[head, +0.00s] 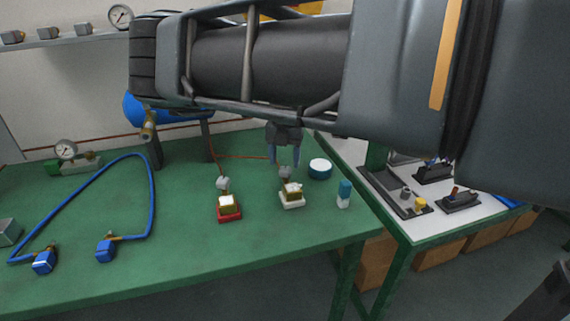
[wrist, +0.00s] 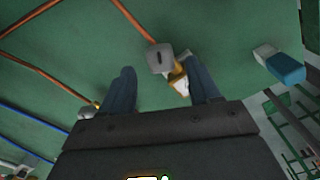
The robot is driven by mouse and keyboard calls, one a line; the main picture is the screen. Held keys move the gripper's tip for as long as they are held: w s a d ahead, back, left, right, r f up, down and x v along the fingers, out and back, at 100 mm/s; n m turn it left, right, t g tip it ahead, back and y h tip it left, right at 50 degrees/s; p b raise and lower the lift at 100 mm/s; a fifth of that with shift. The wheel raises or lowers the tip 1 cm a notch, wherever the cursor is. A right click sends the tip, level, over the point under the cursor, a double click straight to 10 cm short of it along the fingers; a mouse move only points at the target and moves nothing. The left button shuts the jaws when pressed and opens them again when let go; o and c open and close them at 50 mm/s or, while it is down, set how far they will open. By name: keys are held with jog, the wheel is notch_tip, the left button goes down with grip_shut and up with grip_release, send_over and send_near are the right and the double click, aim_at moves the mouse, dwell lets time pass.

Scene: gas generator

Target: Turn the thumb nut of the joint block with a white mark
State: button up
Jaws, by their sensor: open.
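The joint block with a white mark (head: 292,196) is a brass block with a white base on the green bench. Its grey thumb nut (head: 285,172) stands just behind it, and a copper pipe leads away from it. My gripper (head: 284,158) points down above the nut, fingers open, with nothing held. In the wrist view the grey nut (wrist: 159,58) shows near the fingertips, closer to the right finger, which partly hides the brass block (wrist: 178,80). Whether the fingers reach down around the nut I cannot tell. A similar joint block with a red base (head: 229,208) sits to the left.
A blue hose (head: 152,195) lies at the left. The green bench's (head: 180,245) front is clear. A second table (head: 425,230) holds small fittings.

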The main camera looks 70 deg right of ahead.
aim_at(285, 168)
jog(key=shift+f, duration=1.55)
jog(key=c, duration=1)
